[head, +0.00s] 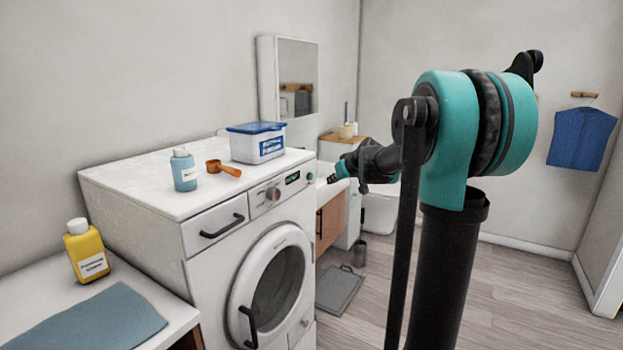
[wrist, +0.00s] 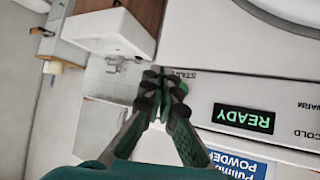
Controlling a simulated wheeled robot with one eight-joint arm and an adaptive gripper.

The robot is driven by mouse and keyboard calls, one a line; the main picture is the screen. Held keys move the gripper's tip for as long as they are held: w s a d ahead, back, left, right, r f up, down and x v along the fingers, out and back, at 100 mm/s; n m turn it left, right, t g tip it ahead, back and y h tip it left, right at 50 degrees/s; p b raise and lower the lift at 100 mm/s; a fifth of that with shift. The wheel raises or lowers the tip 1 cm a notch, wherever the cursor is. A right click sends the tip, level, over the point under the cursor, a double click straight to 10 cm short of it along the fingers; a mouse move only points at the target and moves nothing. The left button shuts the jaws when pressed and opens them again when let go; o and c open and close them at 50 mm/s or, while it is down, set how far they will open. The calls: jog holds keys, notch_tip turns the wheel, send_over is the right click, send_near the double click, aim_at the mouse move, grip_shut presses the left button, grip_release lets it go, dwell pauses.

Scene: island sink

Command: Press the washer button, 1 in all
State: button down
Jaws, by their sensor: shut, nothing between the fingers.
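The white washer (head: 215,270) stands against the left wall, with a control panel on its upper front. A small green start button (head: 310,177) sits at the panel's right end, right of the lit display (head: 292,178). In the wrist view the display (wrist: 243,118) reads READY in green, and a START label (wrist: 180,75) shows upside down beside my fingertips. My gripper (head: 334,177) is shut and empty, just right of the button in the head view. In the wrist view my gripper (wrist: 162,85) covers the button area, so I cannot tell whether it touches the button.
A dial (head: 273,194) lies left of the display. A blue-lidded box (head: 257,145), an orange scoop (head: 223,169) and a pale blue bottle (head: 184,170) stand on the washer top. A sink (wrist: 108,33) lies beyond the washer. The floor at right is clear.

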aim_at(310, 177)
jog(key=shift+w+a, duration=0.7)
jog(key=shift+a, duration=0.25)
jog(key=shift+w+a, duration=0.65)
jog(key=shift+a, duration=0.3)
jog(key=shift+w+a, duration=0.25)
jog(key=shift+a, duration=0.05)
jog(key=shift+w+a, duration=0.35)
jog(key=shift+a, duration=0.15)
dwell(1.0)
dwell(0.4)
jog(key=shift+s+d, duration=0.6)
jog(key=shift+d, duration=0.25)
